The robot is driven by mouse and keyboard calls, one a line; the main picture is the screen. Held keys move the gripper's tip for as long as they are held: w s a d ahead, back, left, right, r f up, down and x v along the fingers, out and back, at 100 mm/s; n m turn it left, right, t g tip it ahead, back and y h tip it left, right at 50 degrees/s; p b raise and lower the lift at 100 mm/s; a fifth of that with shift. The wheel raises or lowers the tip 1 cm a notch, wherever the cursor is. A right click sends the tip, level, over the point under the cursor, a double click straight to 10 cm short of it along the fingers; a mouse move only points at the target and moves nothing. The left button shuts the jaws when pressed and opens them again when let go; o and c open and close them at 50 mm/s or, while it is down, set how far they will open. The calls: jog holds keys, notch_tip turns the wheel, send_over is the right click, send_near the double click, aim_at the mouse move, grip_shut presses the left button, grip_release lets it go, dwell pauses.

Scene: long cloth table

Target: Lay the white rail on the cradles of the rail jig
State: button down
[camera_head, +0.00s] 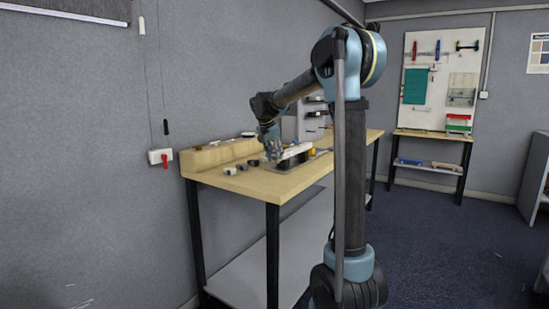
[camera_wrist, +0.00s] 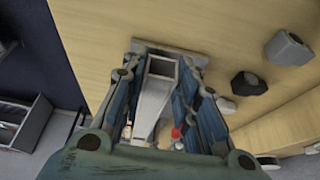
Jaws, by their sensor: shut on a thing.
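The white rail (camera_wrist: 152,100) is a hollow square tube; its open end faces up the picture in the wrist view. My gripper (camera_wrist: 163,88) has its blue-grey fingers on both sides of the rail and is shut on it. In the head view the rail (camera_head: 297,151) reaches right from my gripper (camera_head: 270,150), above the workbench. Under it shows a dark and grey fixture that looks like the rail jig (camera_head: 291,164). A grey plate edge (camera_wrist: 142,46) shows beyond the rail's end. The cradles are hidden, and I cannot tell whether the rail touches them.
The wooden bench (camera_head: 262,184) holds small grey and black blocks (camera_head: 230,171) at its front left. A grey block (camera_wrist: 286,48) and a black one (camera_wrist: 248,83) lie right of my gripper in the wrist view. A wooden ledge (camera_head: 215,155) runs along the wall.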

jog(key=shift+f, duration=0.6)
jog(key=c, duration=1.2)
grip_release()
jog(key=v, duration=1.1)
jog(key=s+d+f+n, duration=0.2)
jog(key=s+d+f, duration=0.1)
jog(key=s+d, duration=0.65)
jog(key=s+d+f+n+y, duration=0.1)
jog(key=s+d+f, duration=0.1)
jog(key=s+f, duration=0.7)
jog(key=s+d+f+n+g+y, duration=0.1)
jog(key=s+d+f+n, duration=0.1)
jog(key=s+f, duration=0.7)
jog(key=s+d+f+n, duration=0.2)
jog(key=s+f, duration=0.6)
jog(key=s, duration=0.6)
jog(key=shift+s+d+f+g+y, duration=0.15)
jog(key=shift+d+f+g+y, duration=0.2)
jog(key=shift+d, duration=0.25)
